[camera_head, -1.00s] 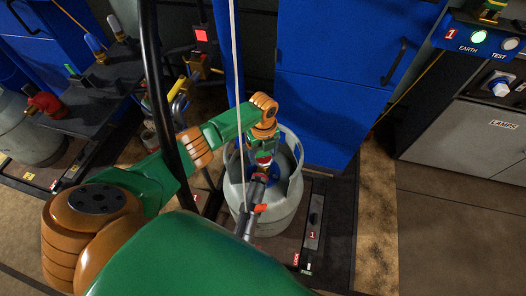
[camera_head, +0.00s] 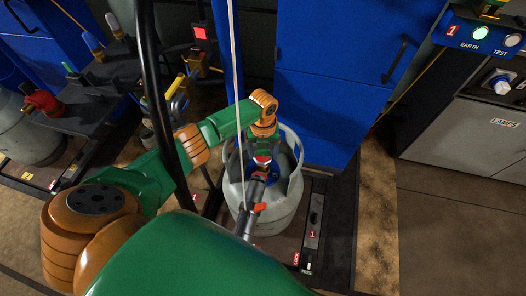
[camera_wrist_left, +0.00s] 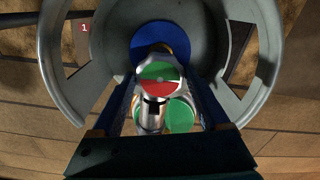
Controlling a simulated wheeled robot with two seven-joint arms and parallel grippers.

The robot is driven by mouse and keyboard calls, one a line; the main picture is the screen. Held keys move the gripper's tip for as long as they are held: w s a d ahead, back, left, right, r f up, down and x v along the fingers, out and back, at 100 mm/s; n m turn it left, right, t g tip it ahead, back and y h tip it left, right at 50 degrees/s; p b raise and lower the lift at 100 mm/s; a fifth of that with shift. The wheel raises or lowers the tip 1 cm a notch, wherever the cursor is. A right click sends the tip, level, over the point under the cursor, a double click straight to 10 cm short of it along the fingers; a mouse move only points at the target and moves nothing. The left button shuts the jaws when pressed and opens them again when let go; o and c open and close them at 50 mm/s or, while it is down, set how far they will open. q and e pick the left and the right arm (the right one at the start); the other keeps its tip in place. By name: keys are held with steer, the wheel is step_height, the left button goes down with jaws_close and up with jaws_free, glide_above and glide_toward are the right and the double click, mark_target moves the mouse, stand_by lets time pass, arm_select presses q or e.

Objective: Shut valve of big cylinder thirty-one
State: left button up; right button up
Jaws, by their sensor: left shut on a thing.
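The big grey cylinder (camera_head: 262,215) stands upright on a dark platform, with a collar around its top. A number thirty-one cannot be read on it. Its valve, with a red and green round face (camera_wrist_left: 160,78), sits inside the collar above a blue disc (camera_wrist_left: 157,42). My left gripper (camera_head: 262,153) reaches down over the collar from above. In the left wrist view its two blue fingers (camera_wrist_left: 162,95) lie on either side of the valve, shut on it. The fingers hide the valve's sides. My right gripper is not in view.
A black connector with a red lever (camera_head: 258,207) stands at the valve's front. A pale cable hangs past the cylinder. Blue cabinets (camera_head: 335,120) stand behind. A grey LAMPS box (camera_head: 490,130) is right; another cylinder (camera_head: 25,135) is far left. Floor at right is clear.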

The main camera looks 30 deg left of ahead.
mark_target(263, 155)
arm_select(q)
steer(key=o, duration=1.2)
steer(key=shift+o, duration=0.2)
step_height(263, 155, up, 7)
steer(key=shift+r+p, duration=0.1)
steer(key=shift+p, duration=0.95)
